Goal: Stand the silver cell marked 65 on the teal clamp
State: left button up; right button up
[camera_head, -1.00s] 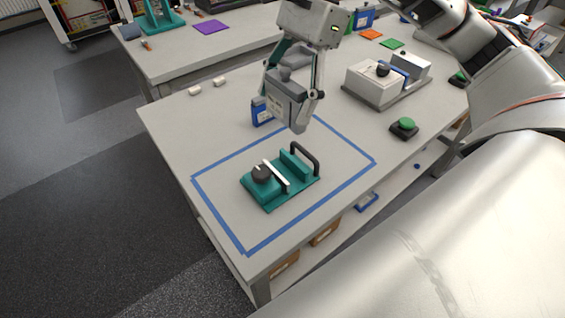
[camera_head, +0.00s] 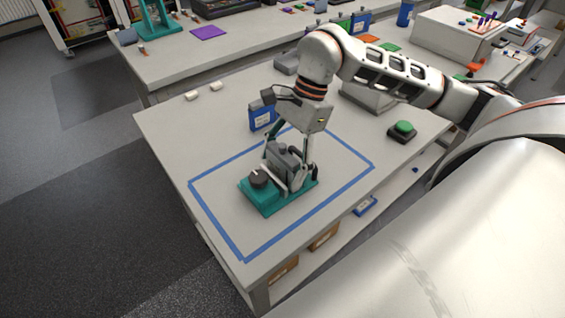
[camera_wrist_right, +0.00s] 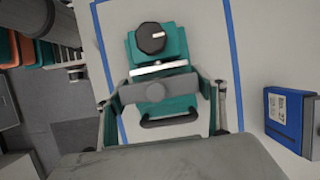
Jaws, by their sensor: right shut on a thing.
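The teal clamp (camera_head: 270,205) lies inside the blue tape outline, with a black knob, a white bar and a black handle; it also shows in the wrist view (camera_wrist_right: 170,50). My right gripper (camera_head: 289,172) is over the clamp, pointing down, its fingers on both sides of it in the wrist view (camera_wrist_right: 162,108). It is shut on a silver-grey cell (camera_head: 283,160), which is upright at the clamp behind the white bar. The fingers hide part of it, and I cannot tell whether its bottom touches the clamp. The mark 65 is not readable. My left gripper is not in view.
A blue labelled cell (camera_head: 262,117) stands just behind the tape; it is at the right in the wrist view (camera_wrist_right: 291,120). A green button (camera_head: 403,128) is to the right. Two small pale pieces (camera_head: 203,91) lie at the back left. The table's front left is clear.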

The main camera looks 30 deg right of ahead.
jog(key=shift+f, duration=0.15)
jog(key=shift+f, duration=0.15)
jog(key=o, duration=1.4)
jog(key=v, duration=1.2)
jog(key=shift+s, duration=0.1)
